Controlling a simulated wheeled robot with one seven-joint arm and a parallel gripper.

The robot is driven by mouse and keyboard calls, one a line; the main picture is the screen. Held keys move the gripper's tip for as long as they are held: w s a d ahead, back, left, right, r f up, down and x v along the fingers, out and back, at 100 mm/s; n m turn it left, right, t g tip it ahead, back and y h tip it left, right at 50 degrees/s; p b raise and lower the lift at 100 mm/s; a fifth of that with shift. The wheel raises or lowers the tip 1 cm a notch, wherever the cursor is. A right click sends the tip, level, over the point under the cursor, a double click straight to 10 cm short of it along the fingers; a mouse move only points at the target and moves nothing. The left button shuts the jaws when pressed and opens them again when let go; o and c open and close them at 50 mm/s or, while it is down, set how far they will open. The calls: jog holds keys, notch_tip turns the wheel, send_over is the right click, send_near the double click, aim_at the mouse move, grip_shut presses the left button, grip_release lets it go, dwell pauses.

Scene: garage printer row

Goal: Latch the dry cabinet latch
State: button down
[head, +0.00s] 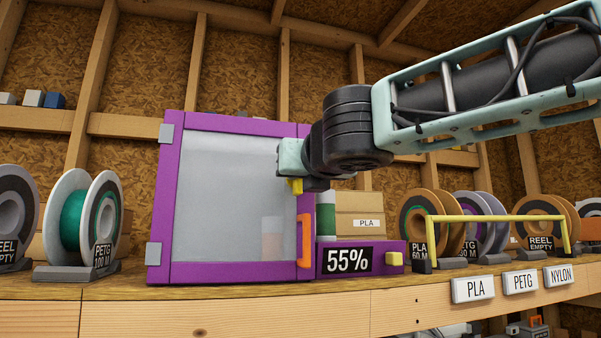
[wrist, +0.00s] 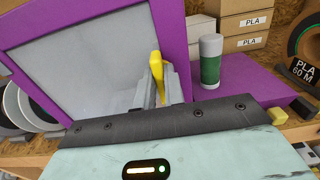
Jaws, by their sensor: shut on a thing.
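The dry cabinet (head: 175,195) has a purple frame and a grey see-through door panel (head: 230,195). An orange handle (head: 304,240) stands on the door's right side. The door looks closed, or nearly so. The yellow latch (head: 296,187) is at the right edge of the door, above the handle, partly hidden by my gripper (head: 292,178). In the wrist view, the yellow latch (wrist: 156,66) stands up between the fingers of my gripper (wrist: 160,82), which is shut on it. The latch's lower part is hidden, so I cannot tell whether it is fully engaged.
Right of the door are a purple base with a 55% display (head: 347,260), a green-and-white cylinder (head: 326,215) and PLA boxes (head: 359,213). A yellow rail (head: 495,218) crosses before the spools at right. Other spools (head: 85,220) stand left of the cabinet.

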jog(key=shift+b, duration=0.3)
jog(key=m+b, duration=0.4)
jog(key=m, duration=0.1)
jog(key=m+b, duration=0.2)
jog(key=m, duration=0.1)
jog(key=shift+w+d+f, duration=0.1)
jog(key=shift+d+f, duration=0.15)
jog(key=m+b, duration=0.4)
jog(key=m, duration=0.1)
jog(key=shift+f+m, duration=0.1)
jog(key=shift+m, duration=0.3)
jog(key=shift+d+m+b, duration=0.1)
jog(key=shift+m+b, duration=0.95)
jog(key=shift+m, duration=0.95)
jog(key=c, duration=1.5)
grip_release()
